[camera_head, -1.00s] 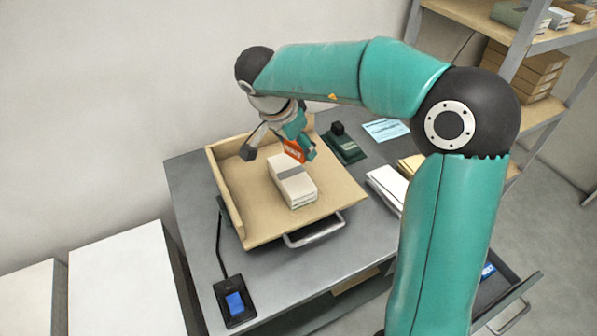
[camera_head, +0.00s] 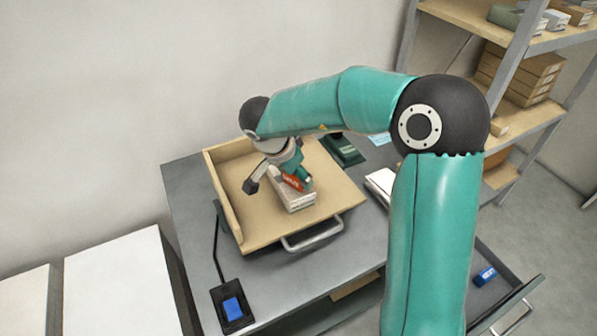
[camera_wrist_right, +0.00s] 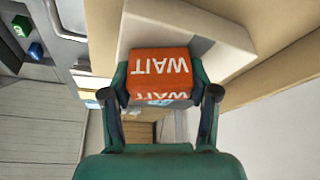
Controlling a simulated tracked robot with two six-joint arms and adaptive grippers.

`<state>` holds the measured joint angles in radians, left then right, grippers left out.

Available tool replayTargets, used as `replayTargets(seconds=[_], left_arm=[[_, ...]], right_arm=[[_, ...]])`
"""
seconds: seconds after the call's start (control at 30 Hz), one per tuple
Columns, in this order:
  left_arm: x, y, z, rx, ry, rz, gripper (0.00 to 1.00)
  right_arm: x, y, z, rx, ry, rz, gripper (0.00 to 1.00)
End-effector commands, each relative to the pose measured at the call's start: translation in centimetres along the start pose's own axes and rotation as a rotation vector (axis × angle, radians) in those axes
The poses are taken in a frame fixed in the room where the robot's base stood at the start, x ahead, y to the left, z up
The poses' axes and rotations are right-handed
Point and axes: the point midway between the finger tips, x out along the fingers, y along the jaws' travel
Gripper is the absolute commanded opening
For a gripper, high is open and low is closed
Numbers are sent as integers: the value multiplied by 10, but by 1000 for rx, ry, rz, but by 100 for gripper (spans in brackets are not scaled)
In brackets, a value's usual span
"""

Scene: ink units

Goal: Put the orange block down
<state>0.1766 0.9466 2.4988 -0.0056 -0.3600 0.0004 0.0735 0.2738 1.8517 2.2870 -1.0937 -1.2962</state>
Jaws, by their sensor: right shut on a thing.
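The orange block (camera_head: 292,182), printed WAIT, is gripped between the fingers of my right gripper (camera_head: 296,178). In the right wrist view the block (camera_wrist_right: 158,66) fills the gap between the two fingers (camera_wrist_right: 160,82). It is over the pale paper-banded stack (camera_head: 299,204), which lies in the wooden tray (camera_head: 232,172). The stack's pale top (camera_wrist_right: 150,32) shows behind the block in the wrist view. I cannot tell whether the block touches the stack. My left gripper is not in view.
The tray sits on a grey desk (camera_head: 190,210). A dark green item (camera_head: 343,150) and white booklets (camera_head: 381,184) lie right of it. A pad with a blue screen (camera_head: 233,308) is at front left. An open drawer at lower right holds a blue block (camera_head: 485,275).

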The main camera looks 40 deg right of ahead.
Motion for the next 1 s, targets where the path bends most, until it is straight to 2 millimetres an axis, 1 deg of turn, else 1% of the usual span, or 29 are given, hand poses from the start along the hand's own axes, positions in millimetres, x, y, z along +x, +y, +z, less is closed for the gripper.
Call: replayTargets(seconds=[0.03,0.07,0.1,0.17,0.2,0.53,0.63,0.77,1.0], left_arm=[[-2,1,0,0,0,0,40],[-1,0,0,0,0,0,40],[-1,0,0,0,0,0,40],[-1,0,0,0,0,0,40],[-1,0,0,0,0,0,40],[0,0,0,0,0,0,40],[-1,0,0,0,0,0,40],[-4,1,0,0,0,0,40],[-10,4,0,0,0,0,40]], right_arm=[[1,0,0,-1,0,2,25],[1,0,1,0,0,1,64],[1,0,1,0,0,1,71],[1,0,1,0,0,1,81],[1,0,1,0,0,1,85],[0,0,0,0,0,0,85],[-6,0,-1,0,1,0,85],[-24,-1,-1,1,1,-3,85],[-72,-1,-1,-1,1,-4,85]])
